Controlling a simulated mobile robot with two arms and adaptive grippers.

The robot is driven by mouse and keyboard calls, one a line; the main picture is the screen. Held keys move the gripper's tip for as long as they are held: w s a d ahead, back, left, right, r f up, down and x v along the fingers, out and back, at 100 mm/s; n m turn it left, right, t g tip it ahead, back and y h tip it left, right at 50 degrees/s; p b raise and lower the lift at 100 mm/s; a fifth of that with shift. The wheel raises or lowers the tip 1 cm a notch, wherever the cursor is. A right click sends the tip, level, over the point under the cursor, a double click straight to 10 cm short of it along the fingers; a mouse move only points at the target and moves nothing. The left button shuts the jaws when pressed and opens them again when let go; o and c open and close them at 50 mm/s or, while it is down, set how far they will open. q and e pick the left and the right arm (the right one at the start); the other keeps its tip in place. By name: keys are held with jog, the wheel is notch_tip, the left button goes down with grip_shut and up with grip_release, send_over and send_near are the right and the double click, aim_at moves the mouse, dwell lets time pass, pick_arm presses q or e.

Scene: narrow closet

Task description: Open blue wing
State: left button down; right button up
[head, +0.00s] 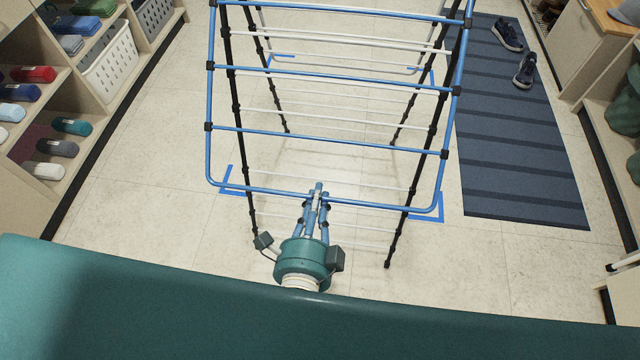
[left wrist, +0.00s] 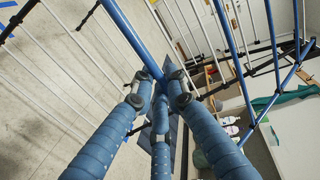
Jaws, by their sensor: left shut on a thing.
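The drying rack has black legs (head: 238,110) and white rods, and stands in the middle of the head view. Its blue wing (head: 320,139) is a tubular frame with several cross bars and black corner joints, on the near side of the rack. My left gripper (head: 317,194) is shut on the wing's nearest blue bar, around its middle. In the left wrist view, the blue-wrapped fingers (left wrist: 158,84) close around the blue bar (left wrist: 128,32). My right gripper is in neither view.
A dark striped mat (head: 515,150) with dark shoes (head: 525,70) lies at right, beside cabinets. Blue tape marks (head: 428,219) are on the floor. Tiled floor is clear left of the rack.

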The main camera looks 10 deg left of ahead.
pick_arm(q)
jog(key=shift+s+r, duration=0.1)
jog(key=shift+r, duration=0.3)
jog(key=c, duration=1.9)
grip_release()
jog(key=shift+o, duration=0.2)
jog(key=shift+f, duration=0.1)
jog(key=v, duration=1.2)
